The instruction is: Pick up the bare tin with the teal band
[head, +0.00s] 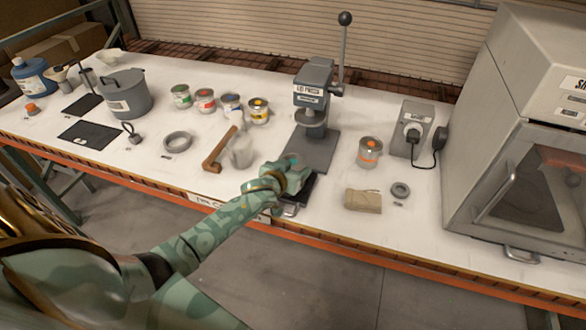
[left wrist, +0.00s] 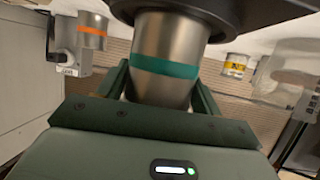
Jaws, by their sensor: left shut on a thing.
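The bare metal tin with the teal band (left wrist: 166,66) is between the fingers of my left gripper (left wrist: 165,88) in the left wrist view. The gripper is shut on it. A dark round surface (left wrist: 185,14) lies against or close to one end of the tin; I cannot tell whether they touch. In the head view my left gripper (head: 291,178) is low at the table's front, over a black flat device (head: 308,190) before the lid press. There the hand hides most of the tin. My right gripper is not in view.
The lid press (head: 313,85) stands just behind the hand. A mallet (head: 217,155) and cloudy cup (head: 240,152) are to the left. Several labelled tins stand behind.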

